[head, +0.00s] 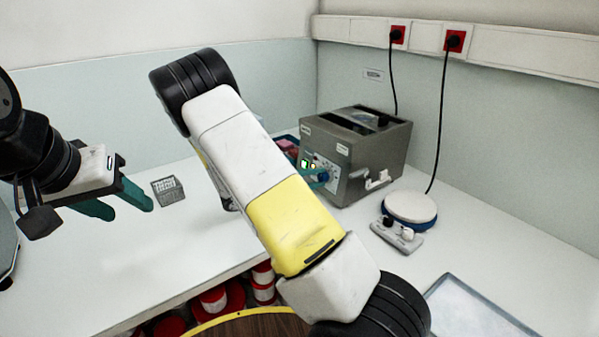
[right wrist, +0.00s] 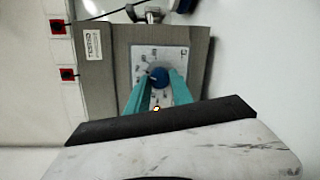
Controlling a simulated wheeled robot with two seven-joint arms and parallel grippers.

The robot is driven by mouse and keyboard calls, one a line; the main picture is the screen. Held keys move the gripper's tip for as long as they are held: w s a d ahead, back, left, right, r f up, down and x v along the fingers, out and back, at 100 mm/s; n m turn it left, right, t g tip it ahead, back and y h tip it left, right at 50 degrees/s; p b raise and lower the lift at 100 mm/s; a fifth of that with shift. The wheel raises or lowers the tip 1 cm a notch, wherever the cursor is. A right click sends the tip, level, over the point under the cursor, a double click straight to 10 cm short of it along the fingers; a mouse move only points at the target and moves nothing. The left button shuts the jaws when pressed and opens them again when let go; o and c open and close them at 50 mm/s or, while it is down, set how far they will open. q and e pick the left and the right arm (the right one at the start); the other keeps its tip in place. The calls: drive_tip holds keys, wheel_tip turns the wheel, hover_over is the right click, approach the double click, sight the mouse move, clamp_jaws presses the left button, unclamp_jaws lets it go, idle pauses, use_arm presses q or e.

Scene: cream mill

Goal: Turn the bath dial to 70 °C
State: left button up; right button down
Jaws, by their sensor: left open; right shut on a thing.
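The bath (head: 348,160) is a grey box at the back right of the bench with a dark opening on top. Its front panel carries a lit green display (head: 307,163) and a blue dial. In the right wrist view the blue dial (right wrist: 158,77) sits on a white scale plate (right wrist: 150,60); the scale figures are too small to read. My right gripper (right wrist: 160,80) has its two teal fingers shut on the dial, one on each side. It also shows in the head view (head: 318,177), partly behind my arm. My left gripper (head: 128,204) is open and empty over the left bench.
A grey block with raised lettering (head: 168,190) stands near my left gripper. A round white-topped device with a blue rim (head: 410,208) and a small control unit (head: 397,235) stand right of the bath. A tray (head: 470,305) lies front right. Black cables (head: 439,120) hang from red wall sockets.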

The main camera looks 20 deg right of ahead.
drive_tip(key=c, duration=1.1)
unclamp_jaws()
drive_tip(key=shift+a, duration=0.1)
drive_tip(key=v, duration=0.7)
drive_tip(key=shift+s+a, duration=0.1)
drive_tip(key=shift+a, duration=0.2)
